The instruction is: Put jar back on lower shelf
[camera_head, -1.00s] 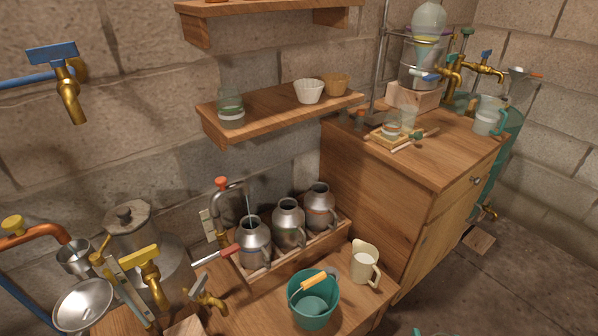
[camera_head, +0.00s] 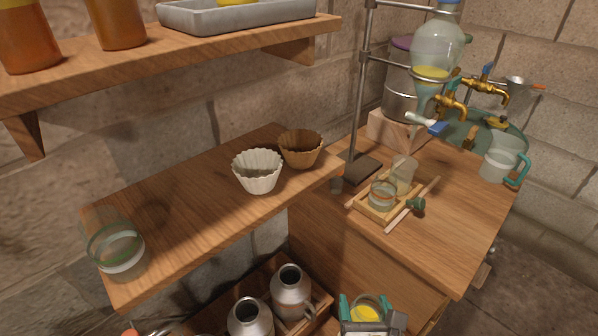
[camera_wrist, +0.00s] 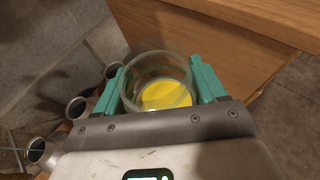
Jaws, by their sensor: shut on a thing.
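My gripper (camera_head: 366,309) is at the bottom of the head view, below the cabinet top. Its teal fingers are shut on a glass jar (camera_wrist: 157,86) with yellow content at its bottom. The held jar also shows in the head view (camera_head: 367,312), partly cut by the frame edge. The lower shelf (camera_head: 205,212) is a wooden board on the wall, up and to the left of my gripper. A clear glass jar (camera_head: 117,256) with a pale band stands at its left end. The shelf's middle is bare.
A white fluted cup (camera_head: 258,172) and a brown fluted cup (camera_head: 301,148) stand on the shelf's right part. The upper shelf (camera_head: 200,50) overhangs behind. Metal cans (camera_head: 291,289) stand below the shelf. The wooden cabinet (camera_head: 440,235) bears a small tray, glassware and a stand.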

